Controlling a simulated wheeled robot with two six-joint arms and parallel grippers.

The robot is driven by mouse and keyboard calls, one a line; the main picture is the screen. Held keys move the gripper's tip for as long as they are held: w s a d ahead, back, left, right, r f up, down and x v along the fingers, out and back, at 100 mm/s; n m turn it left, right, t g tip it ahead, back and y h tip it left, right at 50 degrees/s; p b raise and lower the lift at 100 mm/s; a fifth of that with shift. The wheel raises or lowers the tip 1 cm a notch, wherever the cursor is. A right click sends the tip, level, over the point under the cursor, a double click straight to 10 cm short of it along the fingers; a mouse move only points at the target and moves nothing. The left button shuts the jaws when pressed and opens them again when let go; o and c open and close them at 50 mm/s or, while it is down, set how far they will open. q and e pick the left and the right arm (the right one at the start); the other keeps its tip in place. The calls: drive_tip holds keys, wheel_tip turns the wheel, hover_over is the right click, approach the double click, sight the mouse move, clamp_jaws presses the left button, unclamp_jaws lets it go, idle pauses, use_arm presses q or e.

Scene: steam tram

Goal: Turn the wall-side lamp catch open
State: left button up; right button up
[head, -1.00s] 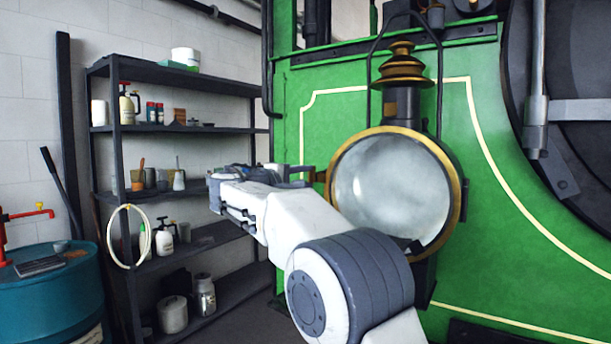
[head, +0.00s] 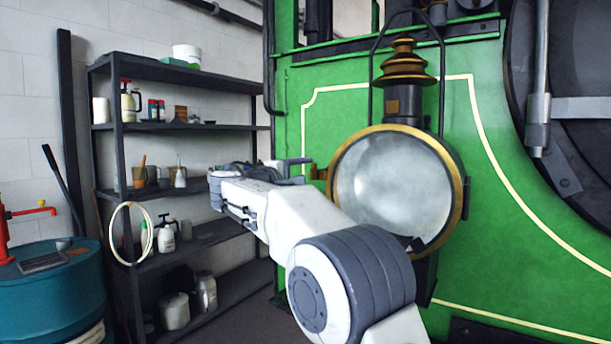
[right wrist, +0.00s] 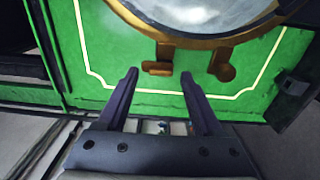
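The round lamp (head: 392,190) has a brass rim and a cloudy glass face, and stands against the green engine panel. A small brass catch (head: 320,174) shows at its left, wall-side edge, partly hidden by my right gripper (head: 299,168). In the right wrist view, my right gripper (right wrist: 158,77) is open, its two dark fingers pointing at the lamp's rim. A brass catch piece (right wrist: 157,68) lies in line with the gap, just past the fingertips; contact cannot be told. A second rounded brass fitting (right wrist: 222,66) is right of the fingers. My left gripper is not in view.
A dark shelf rack (head: 180,73) with cans and bottles stands on the left by the wall. A teal drum (head: 50,300) stands at the lower left. The green panel (head: 500,240) is close behind the lamp.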

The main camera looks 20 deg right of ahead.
drive_tip(key=b+v, duration=0.3)
drive_tip(key=v, duration=0.7)
drive_tip(key=shift+s+a+f, duration=0.1)
drive_tip(key=shift+s+a, duration=0.05)
